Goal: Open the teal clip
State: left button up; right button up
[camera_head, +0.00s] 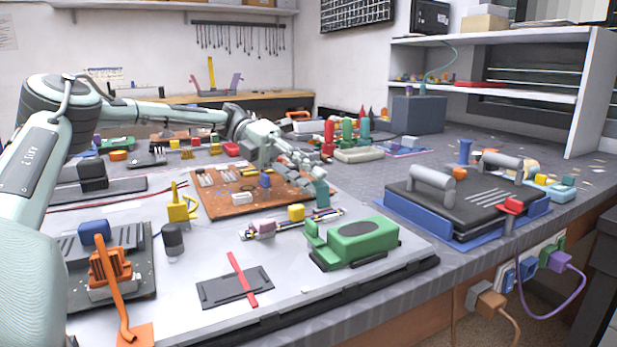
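A small teal clip (322,193) stands at the right edge of the orange-brown circuit board (235,203), in the middle of the view. My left gripper (306,176) reaches in from the left, above the board, with its fingers pointing down and right at the clip. The fingertips are right beside the upper part of the clip; I cannot tell whether they touch it. The fingers overlap in this view, so their opening is unclear. My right gripper is not in view.
A yellow block (296,212) and a thin multicoloured strip lie just in front of the clip. A green device (355,240) sits in front on the grey panel. A black case with grey handles (460,200) stands to the right. Red and green bottles stand behind.

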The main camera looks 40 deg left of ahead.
pick_arm(q)
jog(key=v, duration=0.7)
jog(key=shift+a, duration=0.2)
jog(key=shift+r, duration=0.1)
dwell(0.5)
